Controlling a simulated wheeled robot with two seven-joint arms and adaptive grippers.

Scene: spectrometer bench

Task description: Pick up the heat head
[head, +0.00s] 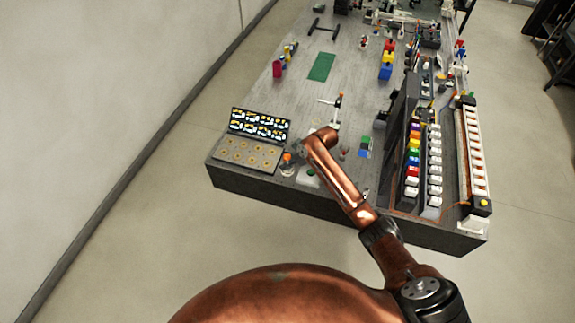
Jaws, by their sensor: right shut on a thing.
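My right arm reaches in from the lower right over the near end of the bench. Its gripper (298,148) is small and partly hidden by its own wrist. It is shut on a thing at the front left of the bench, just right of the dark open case. A small orange-topped piece (287,158) shows at the gripper's tip and appears to be the heat head. Its lower part is hard to make out, and I cannot tell whether it touches the bench. My left gripper is not in view.
The open case (249,157) with round slots stands at the bench's near left corner. Racks of coloured and white blocks (412,155) line the right. The bench (285,100) is clear around the green mat (321,67).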

